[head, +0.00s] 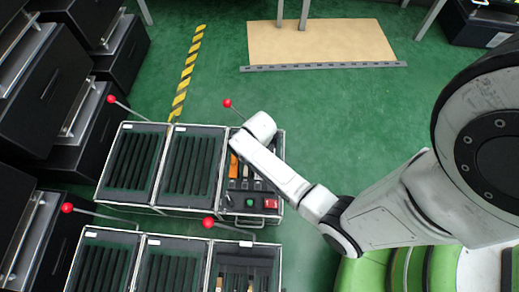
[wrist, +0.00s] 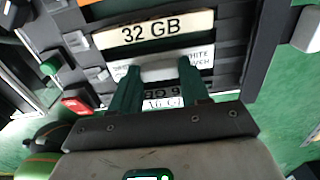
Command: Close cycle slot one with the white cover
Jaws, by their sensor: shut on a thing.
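In the wrist view the two green fingers of my gripper (wrist: 158,85) are closed on a pale whitish piece, which looks like the white cover (wrist: 162,70). It lies in front of a dark slotted panel (wrist: 230,55). A white strip marked "32 GB" (wrist: 153,33) is just above the fingers. Small print with the word "WHITE" shows beside the right finger. A partly hidden label shows between the fingers below. I cannot tell which slot is number one.
A green button (head: 249,202) and a red switch (head: 270,204) sit at that section's front. Red-knobbed levers (head: 227,103) stand at the units' edges. A second unit (head: 160,262) lies nearer me. Black cabinets (head: 45,75) stand at left. Green floor is open beyond.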

